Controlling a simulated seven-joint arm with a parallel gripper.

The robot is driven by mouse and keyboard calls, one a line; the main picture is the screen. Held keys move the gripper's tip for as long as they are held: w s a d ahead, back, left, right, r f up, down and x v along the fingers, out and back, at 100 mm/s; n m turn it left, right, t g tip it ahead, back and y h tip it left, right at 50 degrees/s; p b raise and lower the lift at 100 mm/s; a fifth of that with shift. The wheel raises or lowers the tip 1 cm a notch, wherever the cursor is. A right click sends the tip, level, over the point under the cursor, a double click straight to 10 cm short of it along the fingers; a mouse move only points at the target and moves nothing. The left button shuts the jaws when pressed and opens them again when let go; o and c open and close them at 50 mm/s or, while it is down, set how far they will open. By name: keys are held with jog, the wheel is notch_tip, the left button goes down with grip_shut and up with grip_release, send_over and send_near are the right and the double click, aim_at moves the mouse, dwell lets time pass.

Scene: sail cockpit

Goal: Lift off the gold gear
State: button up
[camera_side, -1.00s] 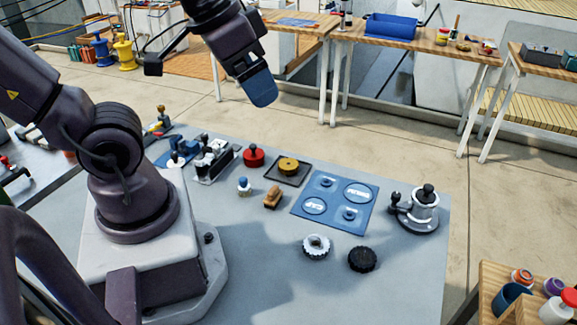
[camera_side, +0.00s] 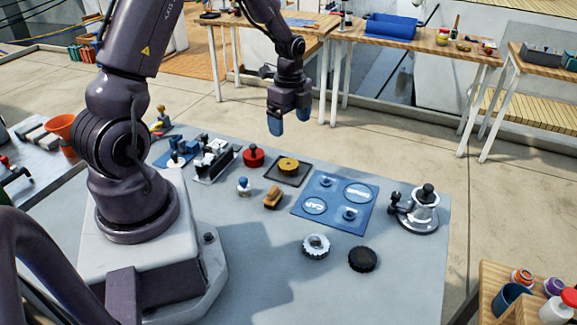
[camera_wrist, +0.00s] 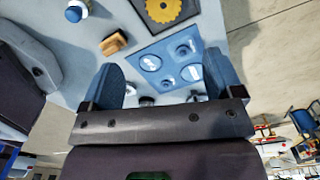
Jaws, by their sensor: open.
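The gold gear (camera_side: 288,164) lies flat on a dark square tray (camera_side: 303,171) toward the back of the grey table. In the wrist view the toothed gold gear (camera_wrist: 166,9) shows at the top edge, partly cut off, on its dark tray (camera_wrist: 203,8). My gripper (camera_side: 289,128) points down with blue fingertips apart and nothing between them. It is well above the table, over the gear's far side in the side view. In the wrist view my gripper's two blue fingers (camera_wrist: 164,82) stand wide apart, with the gear beyond them.
A blue mat (camera_side: 334,202) with round marked spots lies in front of the tray. A wooden block (camera_side: 272,197), a red knobbed piece (camera_side: 254,156), a silver toothed ring (camera_side: 316,246), a black cap (camera_side: 362,259) and a metal winch (camera_side: 424,212) stand around it.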

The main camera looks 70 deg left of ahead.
jog(key=m, duration=0.1)
send_over(291, 165)
jog(key=f, duration=0.7)
jog(key=shift+s+d+f, duration=0.2)
jog(key=shift+s+f, duration=0.05)
jog(key=shift+f, duration=0.1)
jog(key=shift+w+a+f, duration=0.1)
jog(key=shift+a+f, duration=0.05)
jog(key=shift+f, duration=1.15)
jog(key=shift+w+a+f, duration=0.1)
jog(key=shift+f, duration=1.2)
jog(key=c, duration=1)
jog(key=shift+c, duration=0.3)
jog(key=shift+r, duration=0.1)
